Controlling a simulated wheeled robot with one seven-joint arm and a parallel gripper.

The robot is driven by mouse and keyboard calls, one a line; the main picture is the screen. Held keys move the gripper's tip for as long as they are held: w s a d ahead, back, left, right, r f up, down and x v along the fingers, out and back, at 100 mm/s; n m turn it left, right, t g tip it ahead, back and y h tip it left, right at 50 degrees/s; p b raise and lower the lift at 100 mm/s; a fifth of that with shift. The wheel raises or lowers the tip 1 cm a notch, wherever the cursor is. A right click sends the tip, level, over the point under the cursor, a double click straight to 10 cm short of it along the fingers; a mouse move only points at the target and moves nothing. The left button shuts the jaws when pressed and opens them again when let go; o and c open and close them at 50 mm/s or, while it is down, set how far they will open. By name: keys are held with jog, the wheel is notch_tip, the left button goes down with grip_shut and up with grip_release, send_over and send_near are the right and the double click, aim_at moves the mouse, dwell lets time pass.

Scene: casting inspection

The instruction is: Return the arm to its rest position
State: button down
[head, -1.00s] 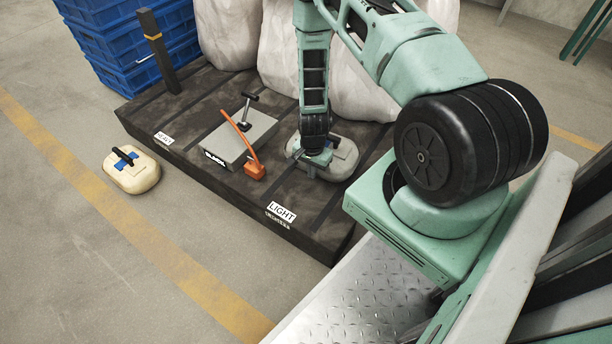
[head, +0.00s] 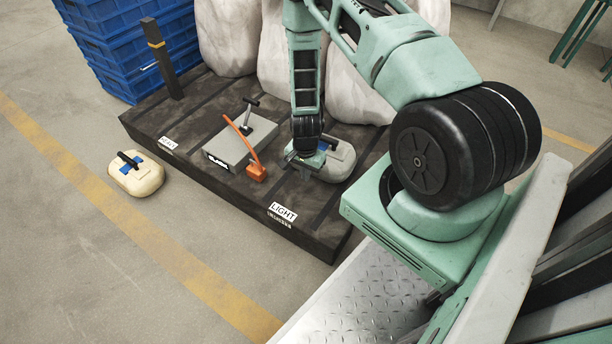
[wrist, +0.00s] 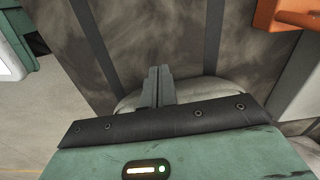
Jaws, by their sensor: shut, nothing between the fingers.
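My arm reaches over the dark pallet-like platform (head: 225,85). My gripper (head: 300,162) is low over the platform's right part, at the left side of a grey rounded casting (head: 340,163) with a dark handle and a blue patch. In the wrist view the gripper's two fingers (wrist: 157,85) are together with nothing between them. Part of a pale rounded casting (wrist: 190,90) shows behind the gripper body there; I cannot tell whether the fingers touch it. The gripper hides part of the casting in the head view.
A cream casting (head: 138,178) sits on the floor at left. A dark post (head: 160,60), blue crates (head: 130,45) and large pale sacks (head: 350,85) are behind. The left floor is mostly open.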

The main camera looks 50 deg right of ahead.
notch_tip(320, 180, up, 6)
jog(key=p, duration=0.2)
jog(key=a+r+n+y, duration=0.2)
jog(key=a+r+n, duration=0.9)
jog(key=a+r, duration=1.15)
jog(key=s+a+r+n+h, duration=0.1)
jog(key=s+a+r+n, duration=0.3)
jog(key=s+r+n, duration=0.4)
jog(key=s+a+r+n, duration=0.35)
jog(key=s+r, duration=0.35)
jog(key=s, duration=0.3)
notch_tip(320, 180, up, 36)
jog(key=p, duration=3.6)
jog(key=shift+d+p, duration=0.15)
jog(key=shift+p, duration=0.15)
